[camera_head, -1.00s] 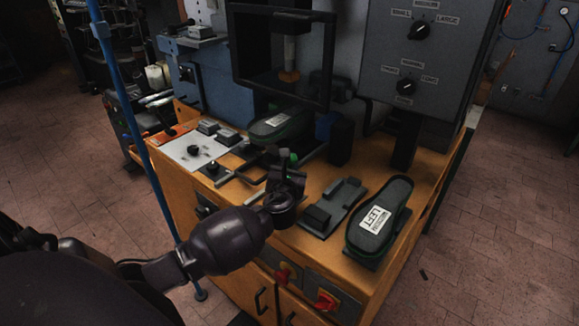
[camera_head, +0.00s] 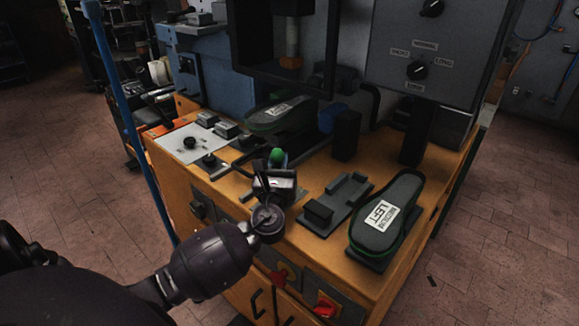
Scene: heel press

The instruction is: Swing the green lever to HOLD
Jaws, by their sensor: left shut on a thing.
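The green knob of the lever (camera_head: 277,157) shows just beyond my left gripper, near the front middle of the wooden bench. My left gripper (camera_head: 274,178) is at the lever, shut on it just below the green knob. The gripper hides most of the lever's shaft and its pivot. I cannot read any HOLD marking. My right gripper is not in view.
A sole marked LEFT (camera_head: 378,216) lies on the bench at right, beside an empty dark fixture (camera_head: 334,205). Another sole (camera_head: 277,114) sits under the black press frame (camera_head: 328,82). A white panel with knobs (camera_head: 180,143) is at left. A blue pole (camera_head: 130,125) stands left.

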